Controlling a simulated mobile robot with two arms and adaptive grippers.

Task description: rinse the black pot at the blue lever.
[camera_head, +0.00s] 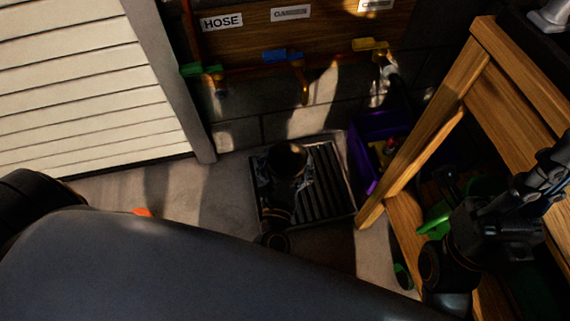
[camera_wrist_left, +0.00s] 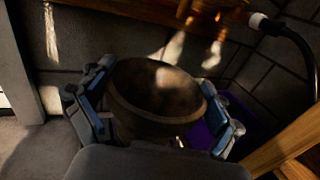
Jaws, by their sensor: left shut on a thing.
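The black pot (camera_head: 288,158) is dark and round, with its opening facing up, above the floor grate in the head view. My left gripper (camera_head: 284,178) is shut on it. In the left wrist view the pot (camera_wrist_left: 155,95) sits between the two fingers of my left gripper (camera_wrist_left: 155,110), and its inside is brownish with a bright patch. The blue lever (camera_head: 282,55) is on the wall pipe, between a green and a yellow lever. A copper spout (camera_head: 304,92) hangs below it, behind the pot. My right gripper (camera_head: 545,180) is at the right by the wooden frame; its fingers are unclear.
The slatted drain grate (camera_head: 330,190) lies on the floor. A purple crate (camera_head: 364,150) with items stands right of it. A wooden bench frame (camera_head: 425,130) fills the right. The green lever (camera_head: 200,69) and yellow lever (camera_head: 370,44) flank the blue one. A white slatted door (camera_head: 80,90) stands left.

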